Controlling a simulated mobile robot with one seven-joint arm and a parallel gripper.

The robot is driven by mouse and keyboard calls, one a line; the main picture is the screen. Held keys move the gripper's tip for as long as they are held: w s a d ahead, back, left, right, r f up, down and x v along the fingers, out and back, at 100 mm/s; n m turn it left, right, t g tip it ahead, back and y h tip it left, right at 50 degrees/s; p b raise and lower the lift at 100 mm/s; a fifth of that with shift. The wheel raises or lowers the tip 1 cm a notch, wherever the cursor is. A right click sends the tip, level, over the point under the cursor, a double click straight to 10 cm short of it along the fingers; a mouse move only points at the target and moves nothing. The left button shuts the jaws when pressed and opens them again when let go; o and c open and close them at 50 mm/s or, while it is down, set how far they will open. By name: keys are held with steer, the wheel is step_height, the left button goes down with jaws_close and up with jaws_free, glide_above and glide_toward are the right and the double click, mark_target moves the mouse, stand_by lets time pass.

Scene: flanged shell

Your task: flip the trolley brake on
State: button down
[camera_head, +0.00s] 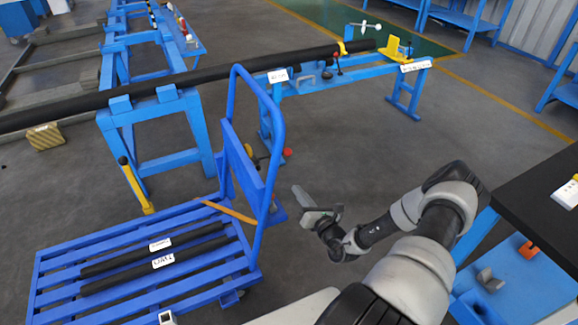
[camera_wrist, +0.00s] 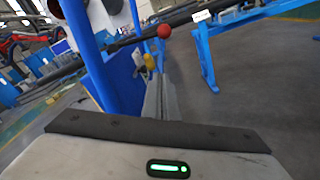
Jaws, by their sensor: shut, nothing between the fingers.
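The blue trolley (camera_head: 150,262) stands at the lower left, its upright handle frame (camera_head: 275,150) at the right end of its slatted deck. My gripper (camera_head: 301,199) is shut and empty, just right of the handle frame and above the floor, with a visible gap between them in the picture. In the wrist view the closed fingers (camera_wrist: 158,100) point forward beside the blue frame (camera_wrist: 82,45). A red ball knob (camera_head: 287,152) shows behind the frame, and also in the wrist view (camera_wrist: 164,31). I cannot make out which part is the brake.
Two labelled dark bars (camera_head: 150,255) lie on the deck, with an orange strip (camera_head: 228,210) near the handle. A long dark pipe (camera_head: 200,75) rests on blue stands behind. A dark-topped bench (camera_head: 530,200) is at the right. Floor between gripper and bench is partly clear.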

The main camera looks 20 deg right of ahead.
steer(key=w+d+r+b, duration=0.1)
steer(key=w+r+b, duration=0.1)
steer(key=w, duration=0.9)
steer(key=shift+w+r, duration=0.15)
steer(key=shift+r, duration=0.2)
steer(key=shift+d+r, duration=0.1)
